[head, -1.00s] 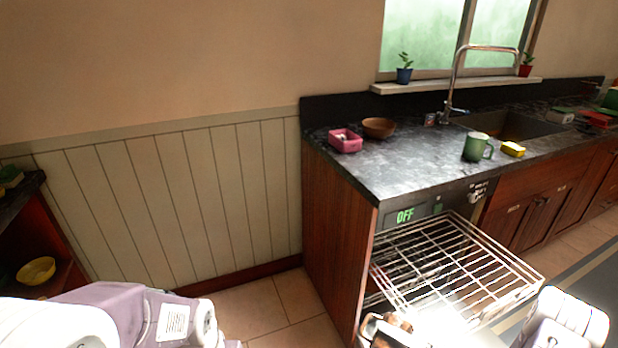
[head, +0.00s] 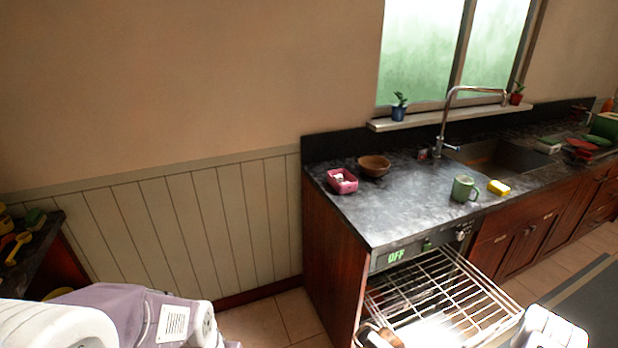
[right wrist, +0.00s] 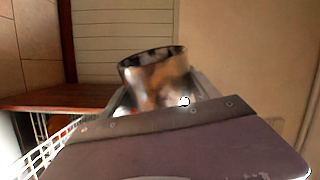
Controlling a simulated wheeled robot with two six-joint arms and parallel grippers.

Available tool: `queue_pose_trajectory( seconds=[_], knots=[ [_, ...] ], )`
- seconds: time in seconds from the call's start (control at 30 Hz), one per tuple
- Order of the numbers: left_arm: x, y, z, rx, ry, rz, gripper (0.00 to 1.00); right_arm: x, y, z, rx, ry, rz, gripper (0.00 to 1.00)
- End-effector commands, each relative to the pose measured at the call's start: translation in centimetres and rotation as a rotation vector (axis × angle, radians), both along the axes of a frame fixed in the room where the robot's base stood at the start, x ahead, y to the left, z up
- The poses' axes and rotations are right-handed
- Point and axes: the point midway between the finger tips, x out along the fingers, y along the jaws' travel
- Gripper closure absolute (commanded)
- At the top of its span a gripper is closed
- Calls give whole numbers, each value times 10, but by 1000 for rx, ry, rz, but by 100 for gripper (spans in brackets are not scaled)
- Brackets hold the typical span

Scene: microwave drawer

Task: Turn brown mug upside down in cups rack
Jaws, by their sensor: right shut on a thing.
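The brown mug (right wrist: 155,88) is shiny and shows in the right wrist view, gripped between the fingers of my right gripper (right wrist: 165,98). Its mouth points to the top of that view, and the mug appears tipped on its side against the sideways-looking room. In the head view only part of the mug (head: 390,338) shows at the bottom edge, by the front left corner of the pulled-out wire rack (head: 440,290). The rack is in the open dishwasher and looks empty where it can be seen. My left gripper is out of view.
The dishwasher panel (head: 396,256) reads OFF under the dark counter (head: 400,215). A green mug (head: 464,189), yellow sponge (head: 499,187), pink box (head: 342,181) and brown bowl (head: 374,166) stand on the counter. Open floor lies left of the cabinet.

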Motion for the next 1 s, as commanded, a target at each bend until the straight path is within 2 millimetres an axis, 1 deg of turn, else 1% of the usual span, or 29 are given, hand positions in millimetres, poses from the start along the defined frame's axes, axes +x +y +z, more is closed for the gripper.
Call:
queue_pose_trajectory(
  seconds=[0.03, 0.13, 0.2, 0.43, 0.53, 1.0],
  knots=[
    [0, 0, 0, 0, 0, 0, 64, 0, -2, 0, 8, 7, -72, 66],
    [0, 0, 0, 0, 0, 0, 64, 6, -15, 1, 0, 1, -172, 66],
    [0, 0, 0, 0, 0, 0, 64, 8, -18, 2, -2, -2, -184, 66],
    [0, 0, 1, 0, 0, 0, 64, 7, -18, 3, -2, -3, -181, 66],
    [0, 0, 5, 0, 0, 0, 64, 8, -18, 8, -2, -3, -181, 66],
    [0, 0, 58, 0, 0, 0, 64, 7, -17, 66, 0, -3, -180, 66]
  ],
)
